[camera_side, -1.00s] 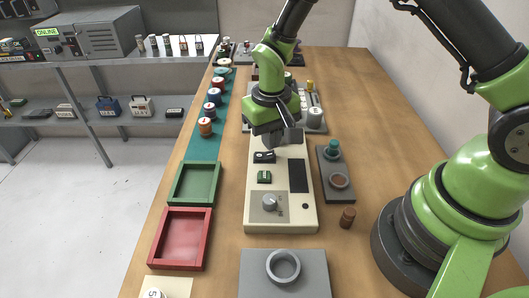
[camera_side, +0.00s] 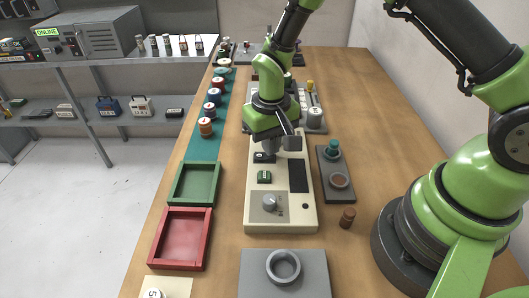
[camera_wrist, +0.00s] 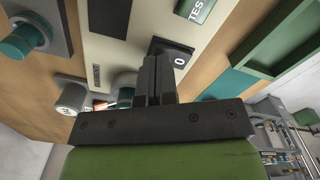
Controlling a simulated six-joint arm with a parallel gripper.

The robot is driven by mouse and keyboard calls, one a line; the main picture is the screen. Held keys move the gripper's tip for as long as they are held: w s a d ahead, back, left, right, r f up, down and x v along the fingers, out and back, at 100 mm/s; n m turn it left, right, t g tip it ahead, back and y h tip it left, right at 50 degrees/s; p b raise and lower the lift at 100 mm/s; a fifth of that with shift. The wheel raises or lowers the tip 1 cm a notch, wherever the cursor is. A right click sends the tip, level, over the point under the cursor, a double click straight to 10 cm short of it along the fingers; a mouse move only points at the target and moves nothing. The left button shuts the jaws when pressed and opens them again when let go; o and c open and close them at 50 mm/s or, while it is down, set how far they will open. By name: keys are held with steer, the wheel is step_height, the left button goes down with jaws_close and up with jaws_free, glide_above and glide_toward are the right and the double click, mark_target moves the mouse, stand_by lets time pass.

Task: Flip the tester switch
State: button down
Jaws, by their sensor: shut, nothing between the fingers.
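The tester is a long beige panel (camera_side: 255,205) on the wooden bench, in the middle of the side view. Its black rocker switch (camera_side: 261,158) sits near the far end. In the wrist view the switch (camera_wrist: 182,56) shows a white "0", partly hidden behind my fingers. My gripper (camera_side: 273,158) is shut and empty, pointing down at the switch. Its fingertips (camera_wrist: 160,62) overlap the switch's edge in the wrist view; I cannot tell if they touch it. A green block (camera_side: 264,177) with lettering, part of which reads "TES" in the wrist view, sits beside the switch.
The tester also carries a dark screen (camera_side: 298,176) and a grey knob (camera_side: 269,202). A dark holder (camera_side: 337,178) with a teal knob stands to the right. A green tray (camera_side: 176,198) and a red tray (camera_side: 156,252) lie to the left. Several spools line the teal strip.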

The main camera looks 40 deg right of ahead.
steer(key=shift+f, duration=0.45)
steer(key=shift+r, duration=3.55)
steer(key=s+d+r+t+y, duration=0.1)
steer(key=s+r+t, duration=0.15)
steer(key=r, duration=0.45)
steer(key=s+d+r+t, duration=0.1)
steer(key=s+r, duration=0.2)
steer(key=r, duration=0.4)
steer(key=s+r+m+t+y, duration=0.1)
steer(key=s+r+t, duration=0.2)
steer(key=s, duration=0.9)
step_height(320, 180, up, 3)
steer(key=shift+s+r+t, duration=0.1)
steer(key=shift+s+t, duration=0.2)
steer(key=shift+t, duration=0.05)
